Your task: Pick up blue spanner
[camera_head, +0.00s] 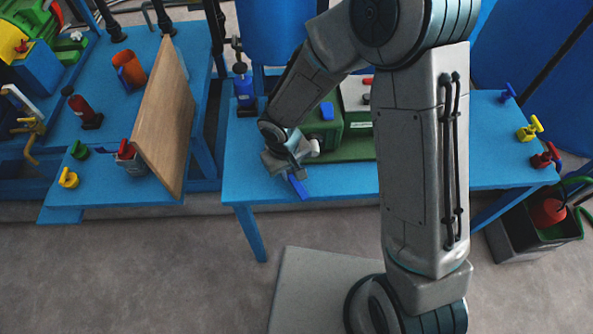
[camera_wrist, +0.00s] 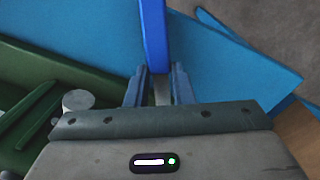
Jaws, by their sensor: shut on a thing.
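The blue spanner (camera_wrist: 155,40) is a long blue bar in the wrist view, running from the top edge down to my gripper (camera_wrist: 159,88). My gripper's two blue-grey fingers are shut on its near end, one on each side, where a short grey part shows between them. In the head view the blue spanner (camera_head: 298,187) pokes out below my gripper (camera_head: 287,174), near the front edge of the right blue table (camera_head: 250,185). Its far end is cut off in the wrist view. I cannot tell whether it touches the table.
A green machine (camera_head: 322,130) stands on the table right beside my gripper. A wooden board (camera_head: 165,115) stands upright on the left blue table. Colored valves (camera_head: 530,128) sit at the right end. A dark bin (camera_head: 520,240) is on the floor at right.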

